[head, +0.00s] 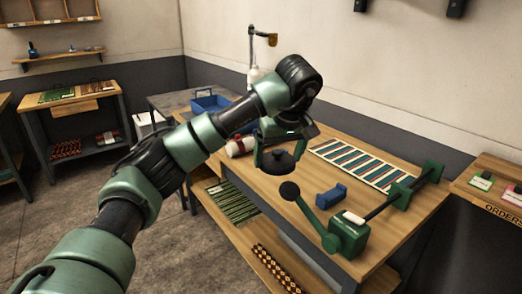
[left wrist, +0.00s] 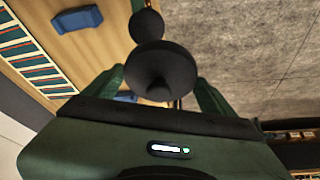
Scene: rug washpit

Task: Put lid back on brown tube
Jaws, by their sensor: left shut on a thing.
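My left gripper (head: 275,158) is shut on a round black lid (head: 279,162) with a small knob on top. It holds the lid above the front part of the wooden workbench (head: 300,133). In the left wrist view the lid (left wrist: 162,72) sits between the two green fingers (left wrist: 160,88), its knob towards the camera. I cannot make out a brown tube in either view; it may be hidden under the lid or behind the arm. My right gripper is not in view.
A green device (head: 348,238) with a black ball lever (head: 289,190) and a dark bar stands at the bench's near right. A blue block (head: 331,196) and a striped board (head: 362,163) lie on the bench. A blue tray (head: 210,103) is on a grey table behind.

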